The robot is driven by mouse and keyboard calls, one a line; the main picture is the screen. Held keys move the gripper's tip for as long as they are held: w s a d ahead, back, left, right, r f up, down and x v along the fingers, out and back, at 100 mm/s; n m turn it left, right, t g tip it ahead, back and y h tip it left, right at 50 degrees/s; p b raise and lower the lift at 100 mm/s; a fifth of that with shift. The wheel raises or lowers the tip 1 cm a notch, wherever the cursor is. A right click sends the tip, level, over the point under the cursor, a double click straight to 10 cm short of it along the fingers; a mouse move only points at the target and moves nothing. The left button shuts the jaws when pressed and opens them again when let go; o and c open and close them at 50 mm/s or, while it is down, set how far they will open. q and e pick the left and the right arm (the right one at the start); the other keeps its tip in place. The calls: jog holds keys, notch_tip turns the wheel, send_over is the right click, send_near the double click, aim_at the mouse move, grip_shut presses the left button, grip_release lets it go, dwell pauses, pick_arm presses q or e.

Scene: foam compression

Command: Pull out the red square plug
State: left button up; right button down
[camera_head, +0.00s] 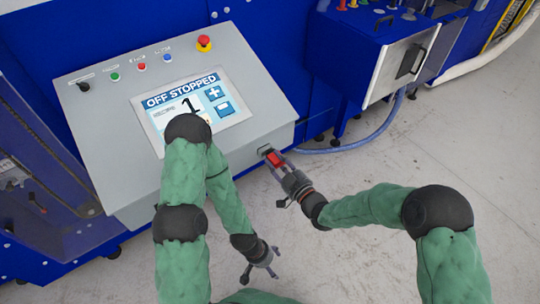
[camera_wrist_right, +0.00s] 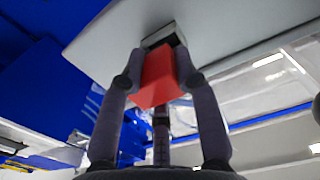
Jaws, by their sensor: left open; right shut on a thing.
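The red square plug (camera_head: 275,159) is at the lower right front edge of the grey control panel. My right gripper (camera_head: 277,163) is shut on it, with a finger on each side. In the right wrist view the red plug (camera_wrist_right: 161,78) sits between my fingers, right at a dark socket with a light metal rim (camera_wrist_right: 164,41) in the panel's edge. How deep the plug sits in the socket cannot be told. My left gripper (camera_head: 260,270) is open and empty, low over the floor in front of the panel.
The grey control panel (camera_head: 85,130) has a screen (camera_head: 170,98) reading "OFF STOPPED", small buttons and a red emergency knob (camera_head: 204,43). A blue cabinet with a metal door (camera_head: 400,62) stands at the right. A blue hose (camera_head: 365,140) lies behind the plug. The concrete floor (camera_head: 480,140) is clear at the right.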

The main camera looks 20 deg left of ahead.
aim_at(278, 166)
jog(key=shift+v, duration=2.05)
jog(key=shift+s, duration=0.25)
